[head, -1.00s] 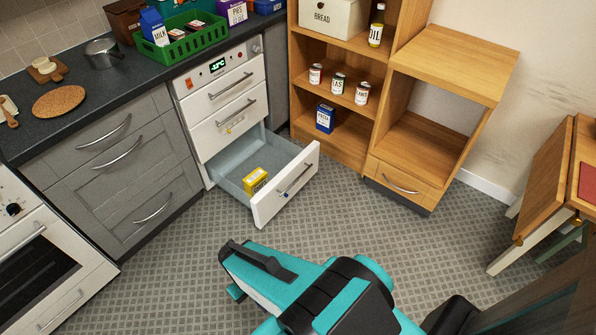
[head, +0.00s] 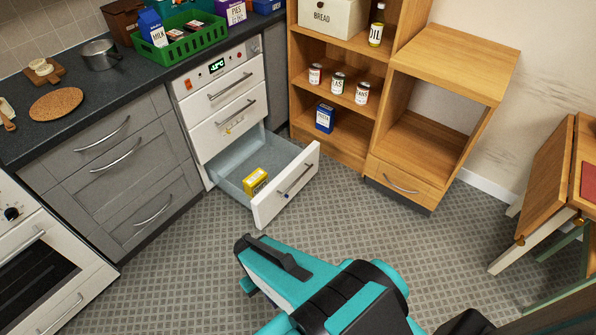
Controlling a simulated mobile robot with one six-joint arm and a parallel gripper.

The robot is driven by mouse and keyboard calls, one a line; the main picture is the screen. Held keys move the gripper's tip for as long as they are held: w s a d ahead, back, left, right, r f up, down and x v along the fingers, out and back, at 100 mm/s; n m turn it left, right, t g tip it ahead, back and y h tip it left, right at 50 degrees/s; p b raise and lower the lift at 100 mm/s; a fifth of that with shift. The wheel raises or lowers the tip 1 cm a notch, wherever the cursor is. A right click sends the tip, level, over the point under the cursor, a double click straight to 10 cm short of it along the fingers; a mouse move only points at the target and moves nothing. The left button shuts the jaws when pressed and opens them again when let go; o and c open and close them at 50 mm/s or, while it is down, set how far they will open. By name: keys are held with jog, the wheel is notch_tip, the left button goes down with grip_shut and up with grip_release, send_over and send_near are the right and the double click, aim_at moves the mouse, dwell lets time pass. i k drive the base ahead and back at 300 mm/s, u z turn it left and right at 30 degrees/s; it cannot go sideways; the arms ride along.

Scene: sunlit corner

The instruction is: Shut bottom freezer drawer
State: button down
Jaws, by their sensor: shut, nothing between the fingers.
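The bottom freezer drawer (head: 288,192) is pulled well out of the white freezer (head: 217,83). Its front panel with a grey bar handle faces the open floor. A yellow box (head: 255,181) lies inside, near the front. The two drawers above it are closed. My gripper (head: 243,264) is at the end of my teal and black arm, over the floor in front of the open drawer and apart from it. Its fingers look closed and hold nothing.
Grey drawer cabinets (head: 126,170) and a white oven (head: 45,270) stand left of the freezer. A wooden shelf unit (head: 335,150) with cans stands right of the open drawer. A wooden folding table (head: 550,180) is at the right. Tiled floor in between is clear.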

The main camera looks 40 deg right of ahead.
aim_at(264, 206)
jog(key=z, duration=0.1)
jog(key=i, duration=1)
jog(key=u, duration=0.1)
